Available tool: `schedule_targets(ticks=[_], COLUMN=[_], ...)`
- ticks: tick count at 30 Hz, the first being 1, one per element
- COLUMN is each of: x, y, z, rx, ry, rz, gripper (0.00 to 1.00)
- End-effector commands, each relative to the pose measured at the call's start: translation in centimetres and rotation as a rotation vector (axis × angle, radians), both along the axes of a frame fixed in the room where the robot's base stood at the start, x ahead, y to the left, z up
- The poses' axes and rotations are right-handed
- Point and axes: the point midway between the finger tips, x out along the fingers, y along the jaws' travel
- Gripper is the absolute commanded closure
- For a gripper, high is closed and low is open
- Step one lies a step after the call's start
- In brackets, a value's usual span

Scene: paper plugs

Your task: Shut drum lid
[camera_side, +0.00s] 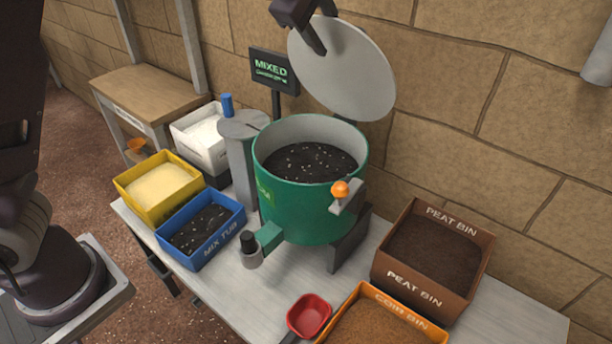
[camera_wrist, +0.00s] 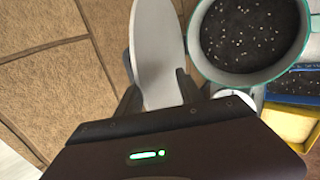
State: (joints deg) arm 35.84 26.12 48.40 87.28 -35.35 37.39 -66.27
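The drum lid (camera_side: 345,70) is a pale grey disc standing raised and tilted behind the green drum (camera_side: 300,212). The drum is uncovered, with dark, white-flecked mix (camera_side: 308,163) inside. My gripper (camera_side: 322,28) is at the lid's upper left edge. One finger shows in front of the lid face; the lid partly hides the other. In the wrist view, my fingers (camera_wrist: 157,82) stand wide apart with the lid (camera_wrist: 157,40) between them, so the gripper looks open. Contact with the lid cannot be made out. The drum rim (camera_wrist: 300,62) lies to the right there.
An orange knob (camera_side: 341,189) on a bracket sticks out at the drum's front right. A grey post (camera_side: 242,165) and the MIXED sign (camera_side: 272,70) stand behind left. The mix tub (camera_side: 203,228), yellow bin (camera_side: 158,187) and peat bin (camera_side: 432,252) flank the drum. A brick wall is close behind.

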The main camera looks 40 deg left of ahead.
Motion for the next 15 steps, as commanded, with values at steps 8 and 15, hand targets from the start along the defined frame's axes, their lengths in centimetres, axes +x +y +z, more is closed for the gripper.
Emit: schedule_targets(ticks=[8,15], x=[-0.2,-1.9], y=[0.0,-0.1], z=[-0.1,-1.0], rx=[0.000,-0.002], ry=[0.001,0.003], rz=[-0.001,-0.002], gripper=[0.56,0.56])
